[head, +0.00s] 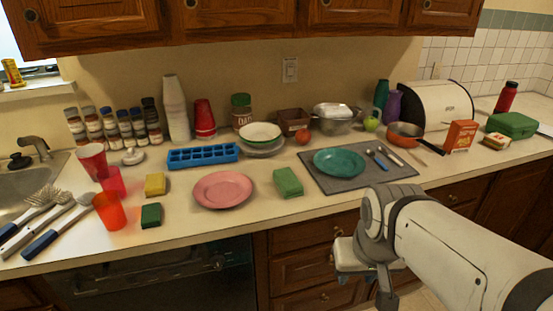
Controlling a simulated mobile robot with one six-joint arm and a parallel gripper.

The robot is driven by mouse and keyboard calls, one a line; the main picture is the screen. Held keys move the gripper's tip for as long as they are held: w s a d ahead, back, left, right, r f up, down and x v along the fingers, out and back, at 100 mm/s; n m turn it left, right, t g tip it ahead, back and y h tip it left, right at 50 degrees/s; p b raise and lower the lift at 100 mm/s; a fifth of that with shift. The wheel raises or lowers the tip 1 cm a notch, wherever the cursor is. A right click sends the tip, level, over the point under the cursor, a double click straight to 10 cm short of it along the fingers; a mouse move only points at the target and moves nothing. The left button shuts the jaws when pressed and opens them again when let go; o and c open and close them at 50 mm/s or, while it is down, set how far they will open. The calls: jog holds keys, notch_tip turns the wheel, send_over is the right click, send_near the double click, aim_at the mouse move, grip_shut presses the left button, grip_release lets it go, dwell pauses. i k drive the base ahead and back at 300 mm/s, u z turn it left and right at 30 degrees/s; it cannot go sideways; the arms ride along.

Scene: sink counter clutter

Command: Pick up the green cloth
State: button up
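A light green folded block (288,182), which looks like the green cloth, lies flat on the counter between the pink plate and the grey mat. A smaller dark green block (151,215), sponge-like, lies further left near the front edge. My gripper (350,258) is at the end of my white arm, in front of the drawers at lower right. It is apart from the green cloth, to its right and lower in the picture. Its fingers are not clear, so I cannot tell open from shut.
A pink plate (222,190) is left of the cloth. A teal plate (339,162) and cutlery rest on a grey mat (400,172) to its right. A yellow sponge (155,184), cups and brushes crowd the left. A white bowl (260,132) stands behind. Cabinets (240,22) overhang the back.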

aim_at(289, 185)
jog(key=z, duration=0.05)
jog(key=i, duration=1)
jog(key=u, duration=0.05)
